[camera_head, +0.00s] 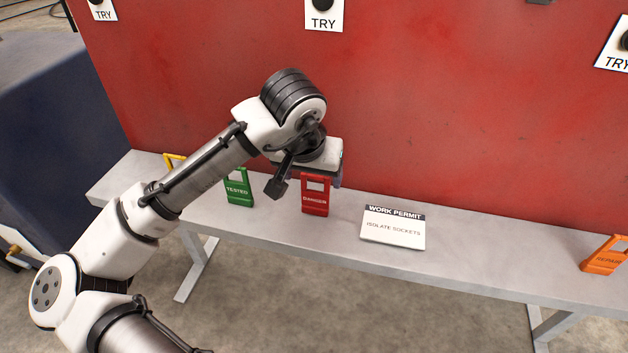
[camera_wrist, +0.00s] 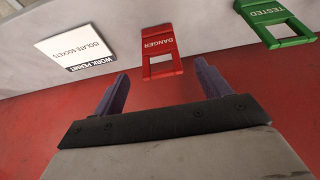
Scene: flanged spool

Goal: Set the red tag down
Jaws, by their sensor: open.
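The red tag (camera_head: 314,204), marked DANGER and with a square opening near its top, rests on the grey bench between the green tag and the white card. In the wrist view the red tag (camera_wrist: 159,43) lies ahead of and between the two purple fingers. My gripper (camera_wrist: 162,72) is open and nothing shows held between its fingers. In the head view it hangs just above and behind the red tag, its fingers mostly hidden by the wrist and the tag. I cannot tell whether a finger touches the tag.
The bench (camera_head: 480,250) runs along a red panel (camera_head: 450,110) close behind. A green TESTED tag (camera_head: 239,190) stands left of the red tag, with a yellow one (camera_head: 174,161) farther left. A WORK PERMIT card (camera_head: 393,228) lies right. An orange REPAIR tag (camera_head: 605,258) is far right.

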